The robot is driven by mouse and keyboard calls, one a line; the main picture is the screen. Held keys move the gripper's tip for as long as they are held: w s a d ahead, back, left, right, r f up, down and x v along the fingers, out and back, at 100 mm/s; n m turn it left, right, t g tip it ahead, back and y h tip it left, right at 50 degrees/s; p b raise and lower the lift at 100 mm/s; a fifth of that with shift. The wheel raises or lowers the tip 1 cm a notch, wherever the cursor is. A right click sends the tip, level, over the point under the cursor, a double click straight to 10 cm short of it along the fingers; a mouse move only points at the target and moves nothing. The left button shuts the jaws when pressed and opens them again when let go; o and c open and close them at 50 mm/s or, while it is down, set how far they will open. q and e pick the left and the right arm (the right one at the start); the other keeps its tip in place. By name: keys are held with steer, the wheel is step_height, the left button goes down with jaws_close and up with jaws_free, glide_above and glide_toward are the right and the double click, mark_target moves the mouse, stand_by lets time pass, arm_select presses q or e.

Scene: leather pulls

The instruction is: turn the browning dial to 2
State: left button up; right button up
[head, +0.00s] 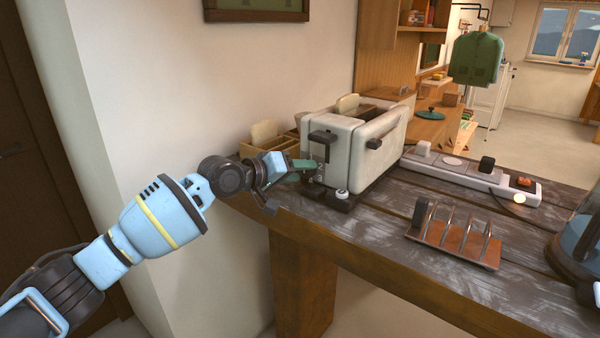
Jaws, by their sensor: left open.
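A cream toaster (362,150) stands on the dark wooden table, with its narrow front end facing me and to the left. A dark lever (323,137) sits high on that end. A small pale round knob (342,194) shows low at its front corner; I cannot read any browning numbers. My left gripper (300,172) comes in from the left, open, with its greenish fingertips close to the lower front end of the toaster. Small metal parts there are partly covered by the fingers, and I cannot tell whether they touch. My right gripper is not in view.
A toast rack (455,245) with a wooden base stands to the right on the table (375,235). A white power strip (450,166) lies behind it. A wooden box with bread (265,133) is left of the toaster, near the wall. A glass vessel (580,240) is at the right edge.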

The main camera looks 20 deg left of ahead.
arm_select(q)
steer(key=shift+w+d+f, duration=0.1)
steer(key=shift+w+d, duration=0.15)
steer(key=shift+w, duration=0.1)
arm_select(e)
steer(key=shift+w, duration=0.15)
